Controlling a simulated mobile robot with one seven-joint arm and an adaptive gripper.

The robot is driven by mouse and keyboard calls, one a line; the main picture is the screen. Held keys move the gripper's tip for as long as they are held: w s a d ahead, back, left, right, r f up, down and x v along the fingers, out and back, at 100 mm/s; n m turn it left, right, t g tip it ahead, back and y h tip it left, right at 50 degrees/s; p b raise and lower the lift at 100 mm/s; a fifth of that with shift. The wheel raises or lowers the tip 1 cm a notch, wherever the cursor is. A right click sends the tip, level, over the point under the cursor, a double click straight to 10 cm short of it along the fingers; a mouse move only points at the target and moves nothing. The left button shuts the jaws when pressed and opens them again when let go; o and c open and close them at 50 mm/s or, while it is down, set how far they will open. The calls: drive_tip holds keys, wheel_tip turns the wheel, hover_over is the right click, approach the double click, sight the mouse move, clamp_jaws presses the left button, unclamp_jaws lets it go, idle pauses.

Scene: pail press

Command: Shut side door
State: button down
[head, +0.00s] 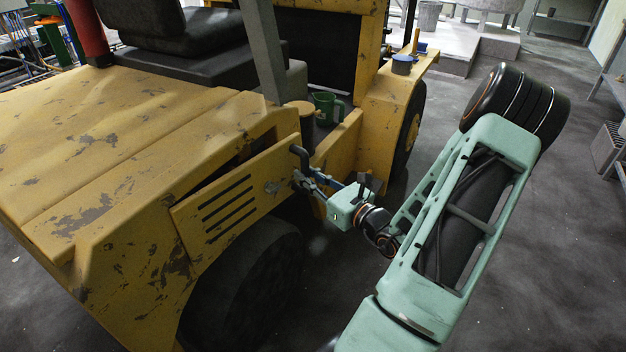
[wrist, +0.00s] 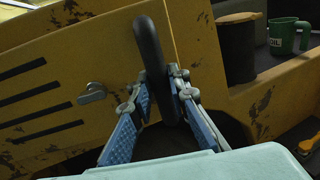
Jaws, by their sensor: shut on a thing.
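The side door (head: 225,200) is a worn yellow panel with several dark slots on the flank of a yellow vehicle. A dark gap shows along its top edge, and the panel stands out from the body there, so it looks ajar. A black curved handle (head: 297,152) is at its right end; it also shows in the wrist view (wrist: 147,42). My gripper (head: 303,180) is shut on this handle, its blue-padded fingers (wrist: 162,95) on either side. A small grey latch (wrist: 92,92) sits on the door left of the handle.
A green mug (head: 326,107) and a dark canister with a tan lid (head: 299,113) stand on the vehicle's ledge right of the door. A wheel (head: 245,285) is below the door. The floor (head: 560,240) to the right is open.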

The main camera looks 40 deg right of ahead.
sight(293, 167)
drive_tip(key=shift+w+a, duration=0.15)
drive_tip(key=shift+w, duration=0.8)
drive_tip(key=shift+w+a, duration=0.15)
drive_tip(key=shift+w, duration=0.85)
drive_tip(key=shift+w+a, duration=0.25)
drive_tip(key=shift+w, duration=0.7)
drive_tip(key=c, duration=1.8)
unclamp_jaws()
drive_tip(key=shift+o, duration=0.2)
drive_tip(key=shift+d, duration=0.1)
drive_tip(key=s, duration=1.2)
drive_tip(key=shift+d, duration=0.45)
